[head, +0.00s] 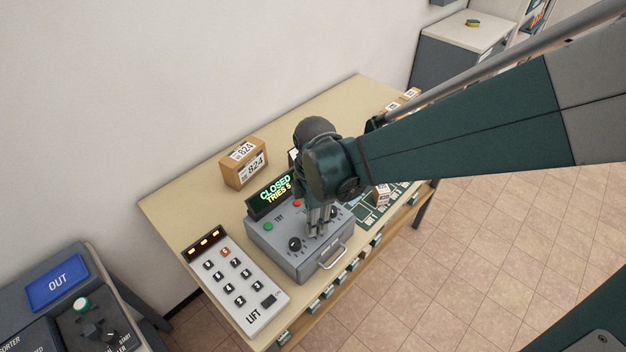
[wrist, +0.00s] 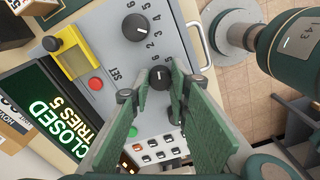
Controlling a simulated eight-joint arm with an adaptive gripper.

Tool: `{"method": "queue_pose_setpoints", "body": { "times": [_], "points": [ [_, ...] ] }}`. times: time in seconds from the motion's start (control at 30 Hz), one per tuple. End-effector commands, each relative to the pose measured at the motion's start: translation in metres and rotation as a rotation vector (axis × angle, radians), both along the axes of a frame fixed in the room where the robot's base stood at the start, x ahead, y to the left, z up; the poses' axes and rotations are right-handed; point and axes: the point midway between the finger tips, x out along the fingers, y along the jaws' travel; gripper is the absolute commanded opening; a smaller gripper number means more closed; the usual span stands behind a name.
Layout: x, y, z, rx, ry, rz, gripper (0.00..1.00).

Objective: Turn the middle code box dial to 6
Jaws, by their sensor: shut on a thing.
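The grey code box (head: 276,243) stands on the table with a green-lit display (head: 272,196) reading CLOSED, TRIES 5. My gripper (head: 315,228) points down at it and is shut on the middle dial, a black knob (wrist: 160,77) between the fingertips in the wrist view. The fingers hide the middle dial in the head view. The left dial (head: 295,244) shows beside them in the head view. The right dial (wrist: 137,26) shows clear in the wrist view, with printed numbers around it. I cannot read where the middle dial's pointer stands.
The LIFT keypad panel (head: 238,282) lies left of the box. A carton marked 824 (head: 245,170) stands behind it. A metal handle (head: 331,257) sticks out at the box's front. A red button (wrist: 95,83) sits near the display. An OUT tray (head: 57,288) is at far left.

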Motion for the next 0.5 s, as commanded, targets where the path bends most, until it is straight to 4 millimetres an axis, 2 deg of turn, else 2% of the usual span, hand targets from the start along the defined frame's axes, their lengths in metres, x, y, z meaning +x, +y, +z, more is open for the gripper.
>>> {"method": "queue_pose_setpoints", "body": {
  "times": [0.47, 0.5],
  "points": [
    [-0.0007, -0.0001, -0.0003, 0.0, 0.001, 0.021, 0.07],
    [-0.0007, -0.0001, -0.0003, 0.0, 0.001, 0.021, 0.22]
  ]
}}
